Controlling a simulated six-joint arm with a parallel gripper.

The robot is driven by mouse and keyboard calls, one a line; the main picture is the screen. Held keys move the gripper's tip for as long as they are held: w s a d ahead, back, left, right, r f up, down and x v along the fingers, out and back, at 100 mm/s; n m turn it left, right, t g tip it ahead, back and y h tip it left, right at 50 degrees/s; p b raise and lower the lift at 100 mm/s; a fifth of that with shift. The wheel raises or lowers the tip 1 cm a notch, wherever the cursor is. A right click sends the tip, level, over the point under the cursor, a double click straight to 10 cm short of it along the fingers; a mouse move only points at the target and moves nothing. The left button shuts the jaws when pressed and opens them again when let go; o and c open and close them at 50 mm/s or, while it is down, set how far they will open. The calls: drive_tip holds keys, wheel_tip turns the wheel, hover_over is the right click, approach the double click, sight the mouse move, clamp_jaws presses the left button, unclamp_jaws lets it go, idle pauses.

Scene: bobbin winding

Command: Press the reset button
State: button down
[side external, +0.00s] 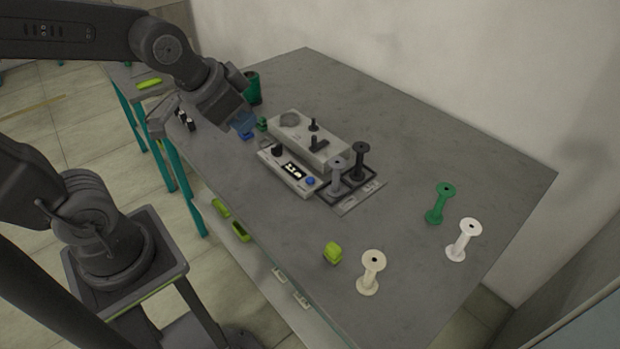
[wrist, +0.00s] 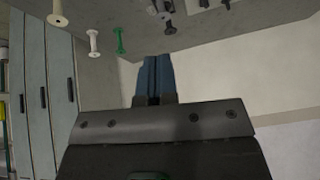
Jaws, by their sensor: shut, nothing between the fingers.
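A light grey control box (side external: 270,160) stands on the table with a dark knob (side external: 277,150), a small display (side external: 293,170) and a round blue button (side external: 310,181) at its right end. No label is readable, so I cannot tell from lettering which one is the reset button. My gripper (side external: 244,126) has blue fingers and is shut and empty. It hangs over the table's left part, apart from the box and to the left of the blue button. The shut fingers also show in the wrist view (wrist: 154,78); the blue button is not visible there.
Behind the control box stands a larger winder unit (side external: 318,150). Grey (side external: 335,176) and black (side external: 358,163) bobbins stand on a dark tray. Green (side external: 440,203), white (side external: 463,240) and cream (side external: 371,272) bobbins and a lime block (side external: 332,252) stand to the right. A green cup (side external: 252,90) is near my wrist.

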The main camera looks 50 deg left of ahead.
drive_tip(key=w+a+f+m+t, duration=0.1)
drive_tip(key=w+f+m, duration=0.2)
drive_tip(key=w+f, duration=0.5)
drive_tip(key=m+t+y, duration=0.1)
drive_tip(key=m+t, duration=0.1)
drive_tip(key=m, duration=0.1)
hover_over(311, 180)
wheel_tip(311, 180, down, 6)
drive_tip(key=shift+f, duration=0.2)
drive_tip(key=shift+f, duration=0.1)
drive_tip(key=shift+f, duration=4.3)
drive_tip(key=shift+f, duration=0.15)
drive_tip(key=shift+f, duration=0.25)
drive_tip(key=shift+f, duration=0.5)
drive_tip(key=shift+r, duration=0.9)
